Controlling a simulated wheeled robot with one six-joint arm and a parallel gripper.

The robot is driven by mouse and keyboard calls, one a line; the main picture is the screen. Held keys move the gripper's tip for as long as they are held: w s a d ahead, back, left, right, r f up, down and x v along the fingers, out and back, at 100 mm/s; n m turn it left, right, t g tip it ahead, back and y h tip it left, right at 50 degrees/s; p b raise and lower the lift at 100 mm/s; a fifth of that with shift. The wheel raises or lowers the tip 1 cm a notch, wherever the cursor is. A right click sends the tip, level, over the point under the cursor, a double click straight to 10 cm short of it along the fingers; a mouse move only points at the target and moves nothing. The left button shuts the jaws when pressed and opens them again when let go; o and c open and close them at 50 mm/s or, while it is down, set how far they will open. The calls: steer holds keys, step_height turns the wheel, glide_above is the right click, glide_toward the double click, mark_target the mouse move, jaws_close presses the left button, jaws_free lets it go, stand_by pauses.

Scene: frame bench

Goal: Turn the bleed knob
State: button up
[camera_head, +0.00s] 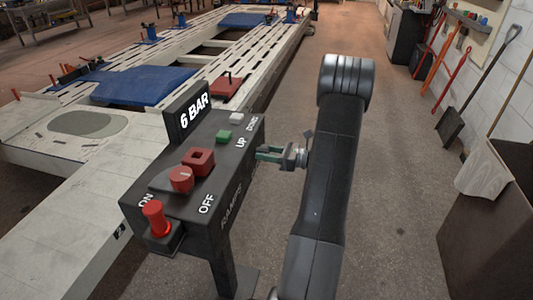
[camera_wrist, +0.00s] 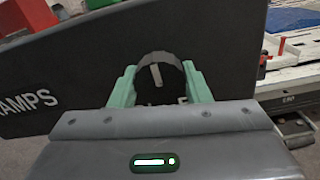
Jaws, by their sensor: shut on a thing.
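The bleed knob (camera_wrist: 168,75) is a dark round knob with a pale pointer line on the side face of the black control box (camera_head: 200,215). My gripper (camera_wrist: 158,84) has its green fingers on both sides of the knob, shut on it. The pointer line looks close to upright in the wrist view, leaning slightly. Lettering below the knob is mostly hidden by my gripper. In the head view my gripper (camera_head: 268,154) reaches the box's right side from the right, and the knob itself is hidden there.
A red plunger (camera_head: 155,217) stands in front. A frame bench (camera_head: 60,215) lies left. Open floor lies right.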

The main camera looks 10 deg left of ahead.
steer(key=shift+f+n+b, duration=0.1)
steer(key=shift+n+b, duration=0.2)
steer(key=shift+b, duration=0.05)
steer(key=n+b, duration=0.2)
steer(key=b, duration=0.1)
steer(key=shift+f+n, duration=0.15)
steer(key=shift+n, duration=0.25)
steer(key=n+b, duration=0.5)
steer(key=shift+n+b, duration=0.3)
steer(key=shift+b, duration=0.1)
steer(key=n+b, duration=0.4)
steer(key=shift+b, duration=0.35)
steer(key=n+b, duration=0.3)
steer(key=shift+r, duration=0.2)
steer(key=shift+r+n, duration=0.1)
steer(key=shift+n, duration=0.3)
steer(key=o, duration=1)
